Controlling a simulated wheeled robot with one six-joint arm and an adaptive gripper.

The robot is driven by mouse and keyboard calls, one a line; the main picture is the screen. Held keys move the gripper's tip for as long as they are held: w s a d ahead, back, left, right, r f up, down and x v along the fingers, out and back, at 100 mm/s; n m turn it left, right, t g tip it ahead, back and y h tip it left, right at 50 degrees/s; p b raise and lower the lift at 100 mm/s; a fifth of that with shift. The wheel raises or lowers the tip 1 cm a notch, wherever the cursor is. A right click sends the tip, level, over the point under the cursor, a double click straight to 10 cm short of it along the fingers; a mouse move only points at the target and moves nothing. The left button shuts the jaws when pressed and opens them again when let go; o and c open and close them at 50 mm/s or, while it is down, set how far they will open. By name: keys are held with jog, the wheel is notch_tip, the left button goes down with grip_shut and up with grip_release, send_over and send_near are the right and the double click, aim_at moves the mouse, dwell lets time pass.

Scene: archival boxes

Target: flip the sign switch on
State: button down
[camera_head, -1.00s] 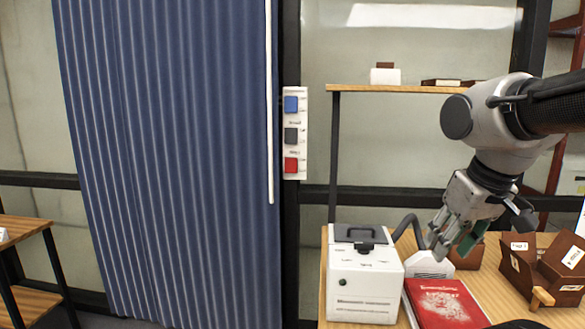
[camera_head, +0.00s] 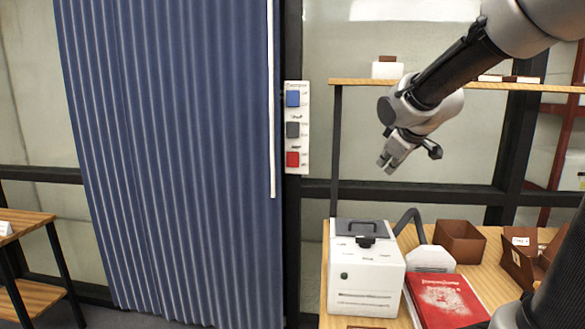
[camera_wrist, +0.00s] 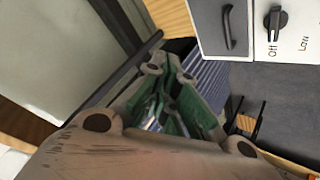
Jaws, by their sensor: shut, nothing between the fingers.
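A white switch panel (camera_head: 305,125) is mounted on the dark post right of the blue curtain. It carries a blue switch (camera_head: 293,98) at the top, a grey switch (camera_head: 292,130) in the middle and a red switch (camera_head: 292,159) at the bottom. Their small labels are too blurred to tell which is the sign switch. My gripper (camera_head: 385,163) is shut and empty, in the air to the right of the panel and well apart from it.
A white box (camera_head: 365,285), a white device with a dark hose (camera_head: 430,259), a red book (camera_head: 446,299) and a brown box (camera_head: 460,242) stand on the table below. A wooden shelf (camera_head: 440,85) runs behind my arm. A dial (camera_wrist: 275,20) shows in the wrist view.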

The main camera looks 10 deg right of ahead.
aim_at(292, 166)
jog(key=w+a+n+t+y, duration=0.15)
jog(key=w+n, duration=0.25)
jog(key=w, duration=0.9)
jog(key=w+a+f+n+t+y, duration=0.2)
jog(key=w+a+f+n, duration=0.3)
jog(key=w, duration=0.5)
jog(key=w+a+f+n+t+y, duration=0.2)
jog(key=w+a+f+n+y, duration=0.3)
jog(key=w, duration=0.5)
jog(key=shift+w+a+f+n, duration=0.25)
jog(key=shift+a+f+n, duration=0.5)
jog(key=shift+a+n, duration=0.3)
jog(key=x, duration=0.4)
jog(key=d+x, duration=0.1)
jog(key=x, duration=0.2)
jog(key=w+x, duration=0.1)
jog(key=x, duration=0.3)
jog(key=shift+w+d, duration=0.25)
jog(key=shift+w, duration=0.6)
jog(key=shift+w+d, duration=0.1)
